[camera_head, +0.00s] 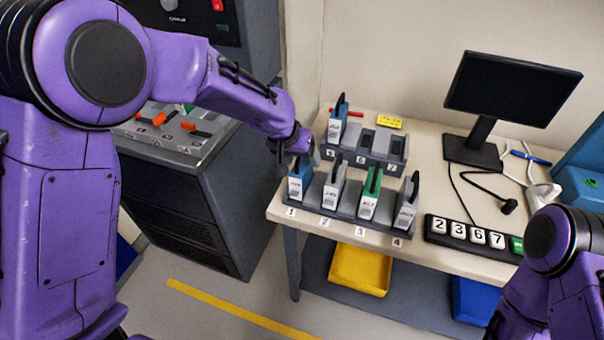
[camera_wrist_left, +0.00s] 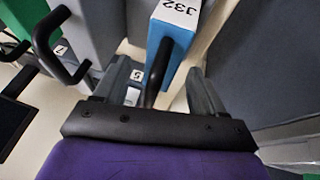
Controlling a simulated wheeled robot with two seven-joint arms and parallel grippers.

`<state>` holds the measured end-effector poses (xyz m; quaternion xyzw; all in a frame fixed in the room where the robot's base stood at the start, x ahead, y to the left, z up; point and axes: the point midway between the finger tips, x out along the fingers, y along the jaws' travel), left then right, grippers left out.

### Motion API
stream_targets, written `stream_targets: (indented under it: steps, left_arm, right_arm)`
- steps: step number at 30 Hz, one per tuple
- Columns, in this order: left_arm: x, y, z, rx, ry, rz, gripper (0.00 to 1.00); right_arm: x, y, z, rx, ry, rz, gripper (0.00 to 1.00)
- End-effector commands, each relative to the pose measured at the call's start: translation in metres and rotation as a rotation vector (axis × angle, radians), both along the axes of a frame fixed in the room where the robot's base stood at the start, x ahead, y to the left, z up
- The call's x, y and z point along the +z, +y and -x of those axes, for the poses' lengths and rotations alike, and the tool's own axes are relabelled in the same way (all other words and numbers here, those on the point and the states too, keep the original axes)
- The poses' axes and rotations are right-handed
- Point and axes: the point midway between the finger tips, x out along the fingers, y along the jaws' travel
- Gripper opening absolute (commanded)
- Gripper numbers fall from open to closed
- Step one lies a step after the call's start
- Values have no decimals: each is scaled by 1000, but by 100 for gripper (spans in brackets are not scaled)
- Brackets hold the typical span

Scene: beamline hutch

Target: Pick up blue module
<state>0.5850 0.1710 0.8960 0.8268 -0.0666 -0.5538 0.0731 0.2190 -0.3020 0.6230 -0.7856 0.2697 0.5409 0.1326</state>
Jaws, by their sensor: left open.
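A blue module (camera_head: 297,184) with a white label stands at the left end of the front rack (camera_head: 343,213), above the number 1. A second blue module (camera_head: 334,127) stands in the rear rack above the number 5. My left gripper (camera_head: 302,152) is over the front blue module and hides its handle. In the left wrist view, my left gripper (camera_wrist_left: 160,92) is open, and the black handle (camera_wrist_left: 156,72) of the blue module (camera_wrist_left: 170,38) shows between its fingers. I cannot tell whether either finger touches it. Only part of my right arm shows, without its gripper.
Close beside are a grey module (camera_head: 332,194), a green one (camera_head: 370,198) and another grey one (camera_head: 406,208). The rear rack (camera_head: 366,150) stands behind. A monitor (camera_head: 513,88) and number blocks (camera_head: 477,236) are to the right. A dark cabinet (camera_head: 205,200) stands left of the table.

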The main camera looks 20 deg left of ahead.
Motion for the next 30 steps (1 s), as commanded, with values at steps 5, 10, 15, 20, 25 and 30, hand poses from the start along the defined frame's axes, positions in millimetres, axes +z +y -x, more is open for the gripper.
stream_targets:
  steps: [5,10,15,20,25,30]
  left_arm:
    - [0,0,0,0,0,0,37]
    - [1,0,0,0,-1,0,3]
    - [1,0,0,0,-1,0,3]
    - [11,0,-1,-1,-3,1,0]
    - [39,1,3,0,-4,1,0]
    - [83,7,40,-1,-7,0,0]
  right_arm:
    - [0,0,0,0,0,0,43]
    - [0,0,0,0,0,0,43]
    - [0,0,0,0,0,0,43]
    - [1,0,0,0,0,0,43]
    - [1,0,0,0,0,0,43]
    - [0,0,0,0,0,0,43]
